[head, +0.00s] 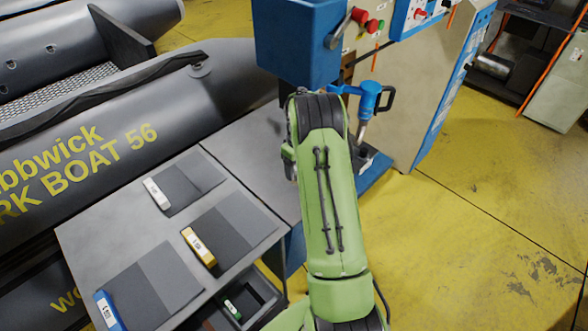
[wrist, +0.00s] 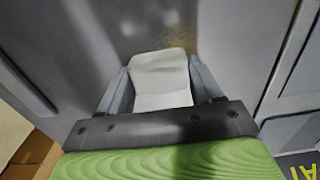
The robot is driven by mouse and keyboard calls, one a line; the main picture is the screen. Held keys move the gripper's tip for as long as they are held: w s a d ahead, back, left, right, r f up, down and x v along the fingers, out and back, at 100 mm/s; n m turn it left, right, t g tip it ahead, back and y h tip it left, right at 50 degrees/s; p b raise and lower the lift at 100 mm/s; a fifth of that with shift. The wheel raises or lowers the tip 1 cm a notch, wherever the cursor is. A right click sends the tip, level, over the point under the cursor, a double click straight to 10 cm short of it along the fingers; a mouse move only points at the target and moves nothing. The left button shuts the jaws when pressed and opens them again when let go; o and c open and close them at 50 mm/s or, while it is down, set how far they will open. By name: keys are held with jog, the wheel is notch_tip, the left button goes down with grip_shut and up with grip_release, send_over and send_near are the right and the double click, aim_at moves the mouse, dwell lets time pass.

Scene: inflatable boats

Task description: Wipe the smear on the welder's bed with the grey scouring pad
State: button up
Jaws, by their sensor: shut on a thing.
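In the wrist view my gripper (wrist: 161,76) is shut on a pale grey pad (wrist: 160,92), with one finger on each side of it. The pad's far end points at a dark grey flat surface, which looks like the welder's bed (wrist: 235,40). A faint brownish, speckled smear (wrist: 182,28) lies on that surface just beyond the pad. I cannot tell whether the pad touches the surface. In the head view the bed (head: 258,150) shows left of my green arm, below the blue welder head (head: 298,42). The arm hides my gripper, the pad and the smear there.
A grey table (head: 85,240) with dark sheets and white, yellow and blue labelled blocks stands front left. A grey inflatable boat (head: 120,125) lies behind it. The yellow floor (head: 470,220) at right is open.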

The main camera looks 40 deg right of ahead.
aim_at(289, 182)
jog(key=shift+w+d+f, duration=0.1)
jog(key=shift+d, duration=1.65)
jog(key=shift+a, duration=1.85)
jog(key=shift+s+a+b, duration=0.25)
jog(key=shift+a+b, duration=0.2)
jog(key=shift+a, duration=0.5)
jog(key=shift+s+a+b, duration=0.2)
jog(key=shift+a+b, duration=0.2)
jog(key=shift+a, duration=0.55)
jog(key=shift+r+p, duration=2.15)
jog(key=shift+r, duration=0.9)
